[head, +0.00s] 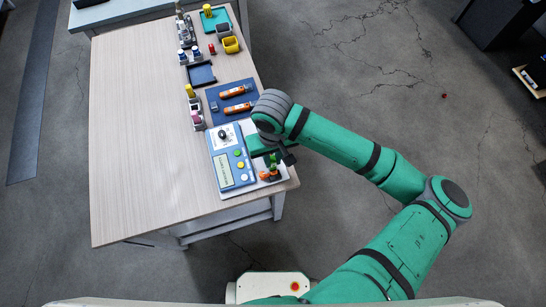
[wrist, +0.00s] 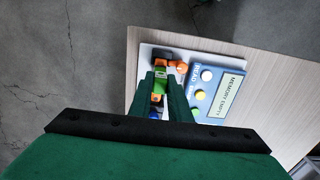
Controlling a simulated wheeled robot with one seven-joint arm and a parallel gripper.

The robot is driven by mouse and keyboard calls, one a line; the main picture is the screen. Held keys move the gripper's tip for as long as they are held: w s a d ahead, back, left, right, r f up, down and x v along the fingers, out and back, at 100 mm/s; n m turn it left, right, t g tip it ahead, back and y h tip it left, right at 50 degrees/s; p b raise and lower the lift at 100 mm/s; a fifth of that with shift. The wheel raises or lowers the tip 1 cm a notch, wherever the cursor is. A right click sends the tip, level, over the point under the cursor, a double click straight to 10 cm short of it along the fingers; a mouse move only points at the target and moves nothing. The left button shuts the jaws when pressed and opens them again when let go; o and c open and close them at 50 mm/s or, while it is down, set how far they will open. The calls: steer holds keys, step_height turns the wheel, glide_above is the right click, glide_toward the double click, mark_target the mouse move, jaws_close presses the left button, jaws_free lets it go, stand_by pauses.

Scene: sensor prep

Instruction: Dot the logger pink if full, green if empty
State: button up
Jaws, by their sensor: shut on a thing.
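The reader (head: 230,165) is a blue and white box at the table's near right corner. Its screen reads MEMORY EMPTY in the wrist view (wrist: 227,97). An orange logger (wrist: 157,99) with a pale label lies on the white plate beside the reader's buttons. My gripper (wrist: 160,84) is over the logger, its fingers shut on a small green piece (wrist: 161,78), which looks like the green dauber. The fingers hide part of the logger, and I cannot tell whether the green piece touches it. A pink dauber (head: 196,115) stands in a rack behind the reader.
Two more orange loggers (head: 233,91) lie on a blue mat. A yellow-topped item (head: 190,90) stands by the rack. A dark blue tray (head: 201,75), a yellow bin (head: 231,45) and a teal tray (head: 218,17) are farther back. The table's left side is clear.

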steer(key=shift+r, duration=4)
steer(key=shift+w, duration=0.15)
